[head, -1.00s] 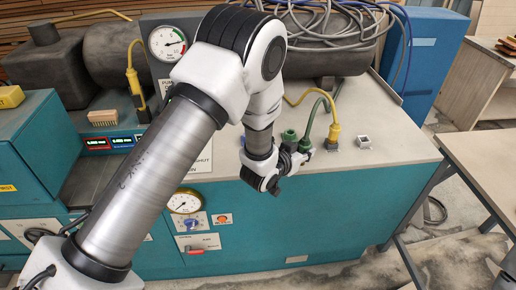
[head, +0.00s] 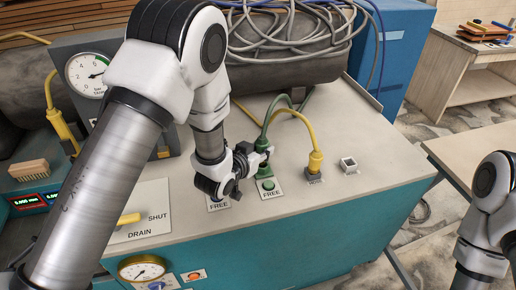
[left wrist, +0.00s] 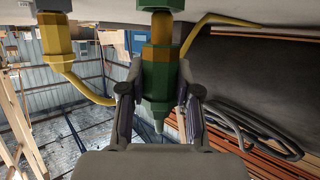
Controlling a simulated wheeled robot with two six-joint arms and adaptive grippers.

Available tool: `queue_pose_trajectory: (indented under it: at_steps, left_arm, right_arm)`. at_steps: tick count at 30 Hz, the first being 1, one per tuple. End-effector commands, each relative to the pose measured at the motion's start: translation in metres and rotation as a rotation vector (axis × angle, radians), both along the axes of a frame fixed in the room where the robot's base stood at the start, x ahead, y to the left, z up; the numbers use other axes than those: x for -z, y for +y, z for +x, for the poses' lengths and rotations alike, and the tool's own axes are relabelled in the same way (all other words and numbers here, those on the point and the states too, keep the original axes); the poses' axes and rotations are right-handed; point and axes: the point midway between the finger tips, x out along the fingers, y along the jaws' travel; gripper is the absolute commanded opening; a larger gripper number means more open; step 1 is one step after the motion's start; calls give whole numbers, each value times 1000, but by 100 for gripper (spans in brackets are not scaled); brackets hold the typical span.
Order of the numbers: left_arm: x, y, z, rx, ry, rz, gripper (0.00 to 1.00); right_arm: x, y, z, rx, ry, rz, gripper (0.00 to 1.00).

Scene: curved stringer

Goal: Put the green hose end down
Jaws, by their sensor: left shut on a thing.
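The green hose end (left wrist: 158,78) stands between the two fingers of my left gripper (left wrist: 158,108) in the left wrist view, with an orange-gold band on its body. In the head view my left gripper (head: 254,160) is shut on this green hose end (head: 264,146), just above the green socket (head: 268,186) on a plate marked FREE. The end and socket line up closely; whether they are joined I cannot tell. The green hose arches up and back from it. My right arm shows at the right edge, its gripper out of frame.
A yellow hose end (head: 315,161) stands upright in a plate to the right, with a small grey square fitting (head: 348,165) beyond it. Another FREE plate (head: 218,204) is left of the green socket. A brush (head: 29,170) and gauge (head: 88,75) are at left.

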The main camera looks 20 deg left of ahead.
Motion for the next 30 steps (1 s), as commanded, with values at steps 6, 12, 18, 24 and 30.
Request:
queue_pose_trajectory:
  at_steps: [6,12,18,24,30]
  left_arm:
    - [24,-1,-10,1,2,0,0]
    - [25,-2,-10,1,2,0,39]
    - [24,-2,-10,1,2,1,57]
    - [23,-1,-11,1,1,1,57]
    - [14,5,-40,1,2,0,57]
  right_arm:
    - [18,0,0,0,1,0,40]
    - [18,0,0,0,0,0,40]
    - [18,0,0,0,0,0,40]
    - [17,0,0,0,0,0,40]
    - [27,0,0,0,0,0,40]
